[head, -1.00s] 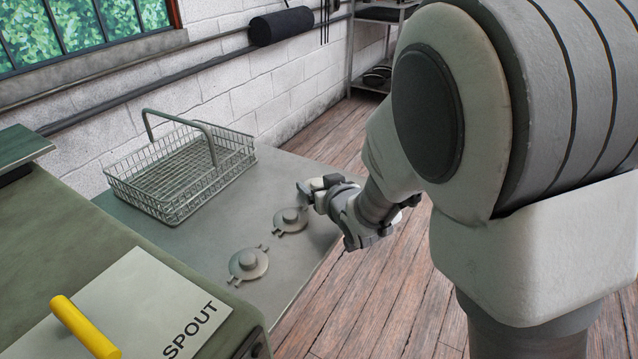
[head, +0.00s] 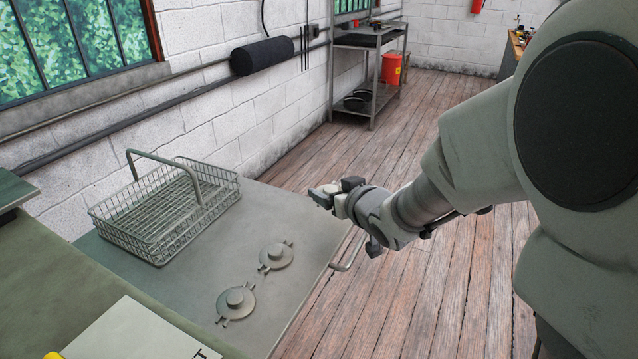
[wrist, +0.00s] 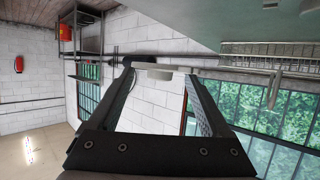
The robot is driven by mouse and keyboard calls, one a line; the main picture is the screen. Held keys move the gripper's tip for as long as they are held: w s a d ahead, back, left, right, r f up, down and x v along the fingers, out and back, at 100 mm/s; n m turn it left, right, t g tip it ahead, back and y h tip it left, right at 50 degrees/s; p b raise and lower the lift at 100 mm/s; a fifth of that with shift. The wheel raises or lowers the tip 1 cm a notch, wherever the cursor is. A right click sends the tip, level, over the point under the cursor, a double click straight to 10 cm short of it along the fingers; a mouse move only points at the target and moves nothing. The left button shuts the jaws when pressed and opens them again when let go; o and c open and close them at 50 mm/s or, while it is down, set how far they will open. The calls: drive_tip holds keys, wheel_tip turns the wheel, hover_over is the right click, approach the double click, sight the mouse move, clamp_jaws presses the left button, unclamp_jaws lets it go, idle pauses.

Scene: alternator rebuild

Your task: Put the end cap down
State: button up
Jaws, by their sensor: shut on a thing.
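My gripper (head: 326,194) is raised over the far right end of the grey metal table (head: 300,215). Its fingers are closed on a small pale piece (wrist: 158,69), which shows between the fingertips in the wrist view. It looks like an end cap, but the fingers hide most of its shape. Two other grey end caps, round with a central boss and side lugs, lie flat on the table: one nearer the middle (head: 275,256) and one nearer the front (head: 235,302). Both are apart from the gripper.
A wire basket (head: 160,225) with a raised handle stands at the table's left, near the wall. A bar handle (head: 349,252) sticks out at the table's right edge. Bare tabletop lies between the basket, the end caps and the far edge. A shelf unit (head: 372,75) stands beyond.

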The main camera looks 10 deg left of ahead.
drive_tip(key=d+m+t+h+p, duration=0.1)
drive_tip(key=d+m+h+p, duration=0.5)
drive_tip(key=d+p, duration=0.9)
drive_tip(key=d, duration=0.4)
drive_tip(key=shift+f+t+h, duration=0.2)
drive_tip(key=shift+t+h, duration=0.2)
idle(0.4)
